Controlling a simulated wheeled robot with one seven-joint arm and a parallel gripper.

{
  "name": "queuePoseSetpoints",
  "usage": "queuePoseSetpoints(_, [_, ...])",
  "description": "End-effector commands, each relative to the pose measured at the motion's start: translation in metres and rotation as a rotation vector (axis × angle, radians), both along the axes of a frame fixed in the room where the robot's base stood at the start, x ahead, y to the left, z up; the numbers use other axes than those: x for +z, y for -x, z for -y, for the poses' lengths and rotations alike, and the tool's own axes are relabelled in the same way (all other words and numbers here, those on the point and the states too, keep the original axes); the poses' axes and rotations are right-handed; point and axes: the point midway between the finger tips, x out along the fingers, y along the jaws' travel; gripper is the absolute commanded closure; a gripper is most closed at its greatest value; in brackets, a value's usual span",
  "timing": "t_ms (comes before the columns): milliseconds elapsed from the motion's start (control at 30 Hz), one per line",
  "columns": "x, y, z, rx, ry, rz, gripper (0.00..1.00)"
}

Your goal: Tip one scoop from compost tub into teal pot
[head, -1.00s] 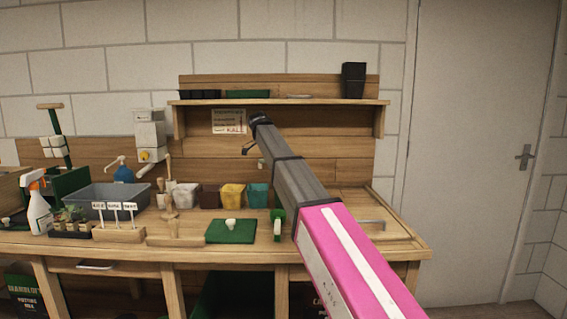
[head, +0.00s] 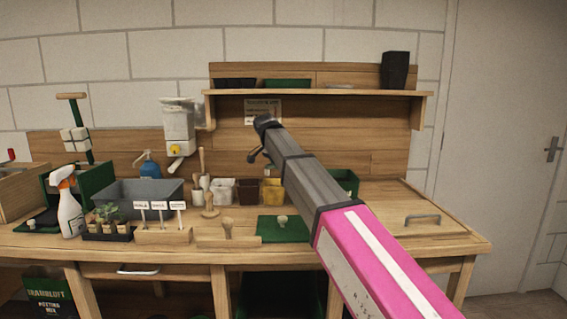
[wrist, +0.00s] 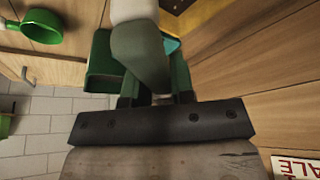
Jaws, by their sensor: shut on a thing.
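My gripper (wrist: 157,97) is shut on a rounded grey-green thing (wrist: 142,55) with a white end; I cannot tell from its shape whether it is a scoop. In the head view my arm hides the fingers and this thing. A sliver of the teal pot (wrist: 173,46) shows behind the held thing in the wrist view; my arm covers that pot in the head view. A green box (head: 347,181) stands at the back, right of the pots, and shows beside the fingers in the wrist view (wrist: 101,64). I cannot tell which container is the compost tub.
A yellow pot (head: 273,190) and other pots stand along the back. A grey tub (head: 150,205), spray bottle (head: 70,210) and seedling tray (head: 108,234) are at the left. A shelf (head: 320,93) overhangs the bench.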

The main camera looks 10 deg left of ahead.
Motion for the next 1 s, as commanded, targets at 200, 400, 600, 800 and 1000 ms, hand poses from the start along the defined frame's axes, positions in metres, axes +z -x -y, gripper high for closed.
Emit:
queuePoseSetpoints(200, [-0.015,0.002,0.004,-0.004,-0.047,0.019,1.0])
queuePoseSetpoints(400, [-0.009,0.002,0.005,-0.022,-0.248,0.096,1.0])
queuePoseSetpoints(600, [-0.002,0.002,0.007,-0.04,-0.478,0.184,1.0])
queuePoseSetpoints(800, [0.004,0.002,0.01,-0.072,-0.706,0.276,1.0])
queuePoseSetpoints(1000, [0.009,0.002,0.016,-0.123,-0.917,0.367,1.0])
